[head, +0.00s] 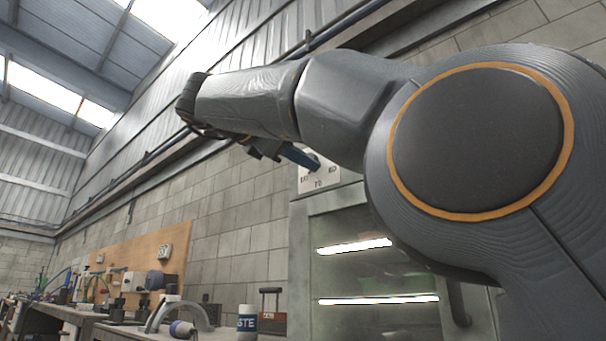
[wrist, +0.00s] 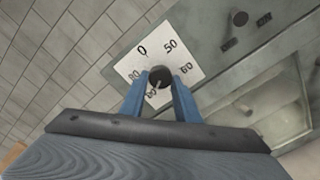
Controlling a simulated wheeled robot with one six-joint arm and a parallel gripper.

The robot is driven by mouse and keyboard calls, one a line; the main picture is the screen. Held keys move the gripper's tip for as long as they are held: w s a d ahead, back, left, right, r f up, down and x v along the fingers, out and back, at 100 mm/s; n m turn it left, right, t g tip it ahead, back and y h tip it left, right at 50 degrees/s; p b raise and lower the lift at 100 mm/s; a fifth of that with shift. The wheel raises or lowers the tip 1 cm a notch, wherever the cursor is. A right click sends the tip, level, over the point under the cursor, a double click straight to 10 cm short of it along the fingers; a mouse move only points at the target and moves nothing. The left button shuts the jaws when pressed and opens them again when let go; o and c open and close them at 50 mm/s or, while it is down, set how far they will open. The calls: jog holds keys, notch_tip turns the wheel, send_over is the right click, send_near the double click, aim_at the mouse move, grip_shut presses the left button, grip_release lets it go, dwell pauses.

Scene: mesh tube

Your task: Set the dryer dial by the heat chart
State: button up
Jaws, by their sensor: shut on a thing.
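The dryer dial (wrist: 160,76) is a dark round knob on a white plate (wrist: 190,37) marked with numbers. I read 0, 50, 60 and 80 around it; another lower mark is partly hidden by a finger. A small pale line shows on the knob's lower edge, but its exact reading is unclear. My gripper (wrist: 160,88) has its two blue fingers shut on the knob, one on each side. In the head view my gripper (head: 301,157) reaches the plate (head: 325,178) on the grey dryer cabinet (head: 301,235). I cannot make out a heat chart.
The cabinet has a glass front (head: 375,270).

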jog(key=shift+f, duration=0.1)
jog(key=o, duration=1)
jog(key=shift+o, duration=0.2)
jog(key=p+v, duration=0.1)
jog(key=v, duration=0.7)
jog(key=shift+p, duration=0.3)
jog(key=shift+w, duration=0.15)
